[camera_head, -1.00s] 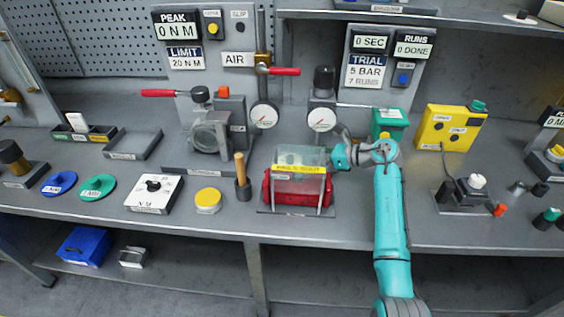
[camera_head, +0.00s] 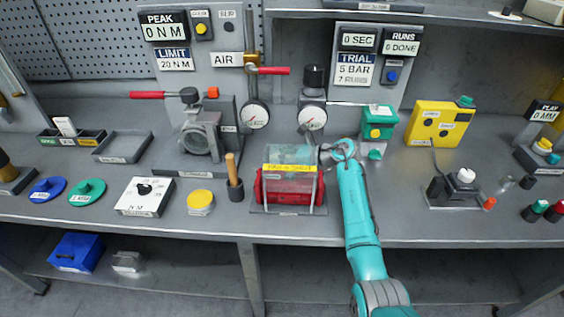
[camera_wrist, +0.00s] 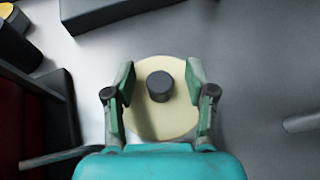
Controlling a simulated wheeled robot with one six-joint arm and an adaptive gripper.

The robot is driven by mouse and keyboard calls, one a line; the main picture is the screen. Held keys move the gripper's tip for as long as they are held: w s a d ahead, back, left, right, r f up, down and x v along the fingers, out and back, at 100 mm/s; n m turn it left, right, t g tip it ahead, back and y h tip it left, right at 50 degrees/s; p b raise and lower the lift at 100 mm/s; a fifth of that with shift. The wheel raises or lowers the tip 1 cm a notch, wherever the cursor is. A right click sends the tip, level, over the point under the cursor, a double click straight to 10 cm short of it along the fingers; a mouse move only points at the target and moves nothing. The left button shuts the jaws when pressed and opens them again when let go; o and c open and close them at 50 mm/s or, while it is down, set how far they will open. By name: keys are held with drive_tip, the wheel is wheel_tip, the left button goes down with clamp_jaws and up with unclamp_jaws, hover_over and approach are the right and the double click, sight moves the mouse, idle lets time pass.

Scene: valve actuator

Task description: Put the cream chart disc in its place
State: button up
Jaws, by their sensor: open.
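The cream chart disc (camera_wrist: 168,126) lies on the grey bench in the wrist view, with a short dark round knob (camera_wrist: 159,86) at its middle. My gripper (camera_wrist: 159,80) is open above it. Its two green-padded fingers stand on either side of the knob, with a gap showing on both sides. The disc's near edge is hidden by my teal gripper body. In the head view my arm's end reaches behind the red actuator with its clear guard (camera_head: 291,182), and the disc and my fingertips are hidden there. I cannot make out the disc's place.
The red actuator stands close on the left, also as a dark red edge in the wrist view (camera_wrist: 15,125). A dark block (camera_wrist: 100,10) lies beyond the disc. A green box (camera_head: 378,118) and a yellow box (camera_head: 438,124) stand right. Bench right of the disc is mostly clear.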

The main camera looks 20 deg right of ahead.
clamp_jaws()
